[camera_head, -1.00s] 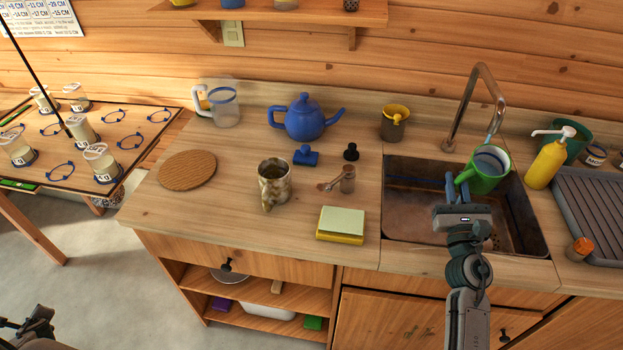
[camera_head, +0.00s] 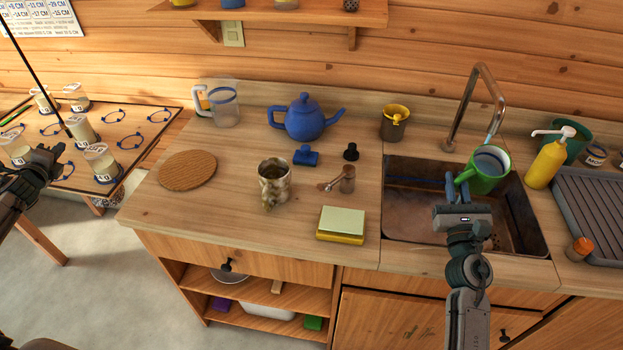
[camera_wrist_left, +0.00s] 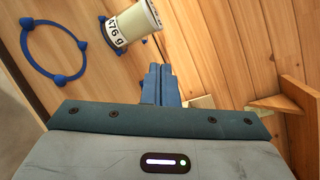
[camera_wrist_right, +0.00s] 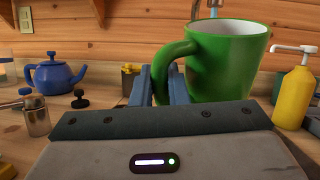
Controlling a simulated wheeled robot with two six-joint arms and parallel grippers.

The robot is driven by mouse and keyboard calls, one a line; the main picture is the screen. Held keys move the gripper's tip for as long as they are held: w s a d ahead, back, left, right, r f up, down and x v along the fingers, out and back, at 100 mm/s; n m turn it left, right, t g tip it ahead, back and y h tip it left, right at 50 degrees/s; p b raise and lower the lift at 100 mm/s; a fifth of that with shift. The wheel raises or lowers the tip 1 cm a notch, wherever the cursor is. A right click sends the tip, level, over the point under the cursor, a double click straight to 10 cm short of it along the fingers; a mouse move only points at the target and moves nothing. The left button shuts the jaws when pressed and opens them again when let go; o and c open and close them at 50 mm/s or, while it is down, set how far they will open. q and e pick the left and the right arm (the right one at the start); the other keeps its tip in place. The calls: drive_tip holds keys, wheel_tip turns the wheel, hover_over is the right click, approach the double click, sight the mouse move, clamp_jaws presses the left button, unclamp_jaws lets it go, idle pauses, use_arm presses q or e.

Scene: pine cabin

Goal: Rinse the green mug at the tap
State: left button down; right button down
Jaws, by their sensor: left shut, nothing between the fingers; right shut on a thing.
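The green mug (camera_head: 493,184) is held roughly upright over the sink (camera_head: 410,225), under the spout of the metal tap (camera_head: 478,75). Its inside looks pale blue-grey. My right gripper (camera_head: 458,188) is shut on the mug's handle, which also shows between the fingers in the right wrist view, beside the green body (camera_wrist_right: 228,65). A pale bluish strip, apparently at the spout, shows above the mug; I cannot tell clearly whether it is running water. My left gripper (camera_head: 52,158) is shut and empty at the far left, near the side table; its closed fingers show in the left wrist view (camera_wrist_left: 160,82).
A yellow soap bottle (camera_head: 549,162) and a grey drying rack (camera_head: 590,215) stand right of the sink. A patterned mug (camera_head: 274,180), blue teapot (camera_head: 305,120), sponge (camera_head: 341,224) and coffee scoop stand on the left counter. Labelled jars cover the side table (camera_head: 150,120).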

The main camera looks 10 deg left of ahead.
use_arm(q)
drive_tip(key=w+d+r+n+t+h, duration=0.1)
drive_tip(key=w+d+r+n, duration=0.65)
drive_tip(key=d, duration=0.35)
drive_tip(key=w+d+r+n+t+h, duration=0.1)
drive_tip(key=w+d+r+n+t, duration=0.1)
drive_tip(key=w+d+r+n, duration=0.65)
drive_tip(key=g+h, duration=1.1)
drive_tip(key=g, duration=0.5)
approach(339, 178)
drive_tip(key=s+a, duration=0.3)
drive_tip(key=a, duration=0.3)
drive_tip(key=shift+m, duration=0.3)
drive_tip(key=x, duration=0.9)
drive_tip(key=shift+d+r, duration=0.2)
